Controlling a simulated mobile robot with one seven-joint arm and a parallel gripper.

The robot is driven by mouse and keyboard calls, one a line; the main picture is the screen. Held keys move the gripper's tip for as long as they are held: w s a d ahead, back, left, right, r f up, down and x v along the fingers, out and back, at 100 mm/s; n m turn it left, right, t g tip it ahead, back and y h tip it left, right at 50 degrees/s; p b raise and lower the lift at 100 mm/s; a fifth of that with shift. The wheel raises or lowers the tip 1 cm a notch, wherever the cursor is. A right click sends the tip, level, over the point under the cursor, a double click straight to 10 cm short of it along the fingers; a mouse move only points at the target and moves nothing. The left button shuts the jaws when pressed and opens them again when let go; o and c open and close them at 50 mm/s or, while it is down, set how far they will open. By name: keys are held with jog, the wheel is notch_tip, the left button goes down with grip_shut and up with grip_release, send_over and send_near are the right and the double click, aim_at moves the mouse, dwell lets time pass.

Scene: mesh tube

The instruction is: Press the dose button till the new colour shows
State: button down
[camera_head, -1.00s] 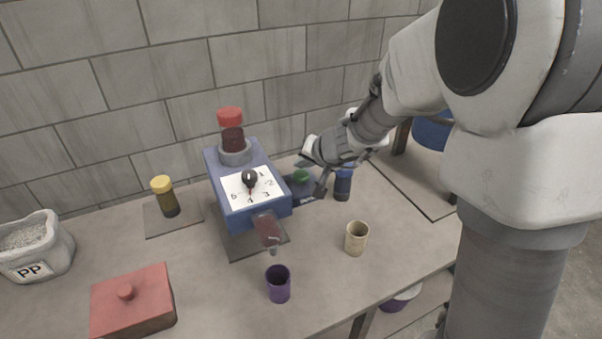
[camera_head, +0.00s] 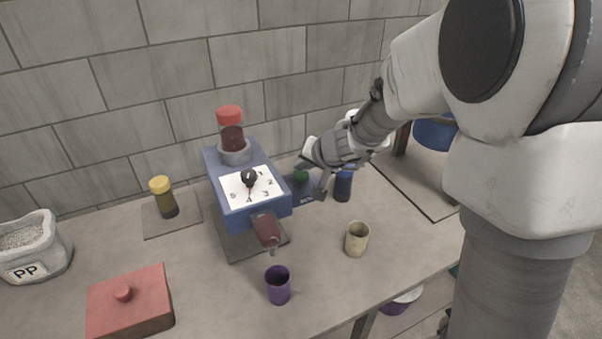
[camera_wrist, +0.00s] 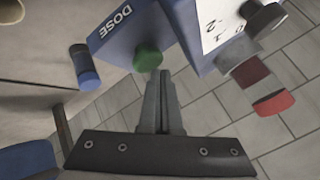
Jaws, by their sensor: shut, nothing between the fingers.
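The blue dosing machine (camera_head: 230,212) stands on the table with a white numbered dial face (camera_head: 265,184) and a black pointer knob (camera_head: 249,178). A bottle of dark red material (camera_head: 232,138) with a red cap sits on top. A clear spout (camera_head: 266,230) at its front holds dark red material. The green dose button (camera_head: 301,176) is on the blue base to its right; in the wrist view the button (camera_wrist: 147,58) is beside the word DOSE. My gripper (camera_wrist: 159,76) is shut and empty, its tips close to the button; I cannot tell whether they touch.
A purple cup (camera_head: 278,287) stands before the spout, a beige cup (camera_head: 356,240) to the right. A blue-capped bottle (camera_head: 342,186) stands near my gripper. A yellow-capped bottle (camera_head: 163,197), red lidded box (camera_head: 130,305) and PP bag (camera_head: 33,248) are to the left.

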aim_at(303, 176)
jog(key=shift+f+b, duration=0.85)
jog(key=shift+b, duration=0.1)
dwell(0.6)
jog(key=shift+r, duration=0.15)
dwell(0.3)
jog(key=shift+r+p, duration=0.95)
jog(key=shift+r, duration=0.15)
notch_tip(303, 176, up, 5)
jog(key=p, duration=0.4)
dwell(0.3)
